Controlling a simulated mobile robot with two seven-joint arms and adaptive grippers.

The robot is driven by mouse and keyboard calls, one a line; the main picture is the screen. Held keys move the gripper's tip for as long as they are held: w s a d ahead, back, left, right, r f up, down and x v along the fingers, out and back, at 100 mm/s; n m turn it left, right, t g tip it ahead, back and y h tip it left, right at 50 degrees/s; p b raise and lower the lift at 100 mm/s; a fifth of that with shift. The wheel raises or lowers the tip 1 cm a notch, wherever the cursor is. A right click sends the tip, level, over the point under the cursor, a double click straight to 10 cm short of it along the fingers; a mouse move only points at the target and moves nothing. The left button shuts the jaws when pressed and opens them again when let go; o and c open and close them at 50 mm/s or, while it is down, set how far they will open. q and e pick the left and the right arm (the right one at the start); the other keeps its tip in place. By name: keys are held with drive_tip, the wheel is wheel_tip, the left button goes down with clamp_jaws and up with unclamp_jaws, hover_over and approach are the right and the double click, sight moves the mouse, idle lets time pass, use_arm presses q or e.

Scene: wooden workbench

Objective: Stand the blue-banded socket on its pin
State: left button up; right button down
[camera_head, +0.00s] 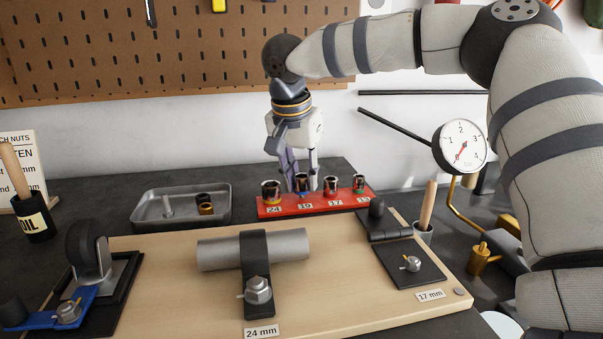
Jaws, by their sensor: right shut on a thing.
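The red socket rack (262,211) stands on the dark bench behind the wooden board, with labels 24, 19, 17 and 13 along its front. The blue-banded socket (302,188) is upright at the 19 place, between the yellow-banded socket (271,192) and the red-banded socket (330,186). My right gripper (301,176) points down from above and is shut on the blue-banded socket. The fingers hide part of the socket, and I cannot tell whether its base touches the rack. The pin under it is hidden. My left gripper is not in view.
A green-banded socket (359,184) stands at the rack's right end. A grey metal tray (150,213) with small parts lies to the left. The wooden board (340,305) in front carries a clamped pipe (218,252) and a black hinge (405,262). A dial gauge (460,146) stands at right.

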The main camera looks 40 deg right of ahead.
drive_tip(key=shift+f, duration=0.35)
drive_tip(key=shift+f, duration=0.25)
idle(0.3)
drive_tip(key=c, duration=1.2)
unclamp_jaws()
drive_tip(key=shift+c, duration=0.2)
drive_tip(key=v, duration=1.2)
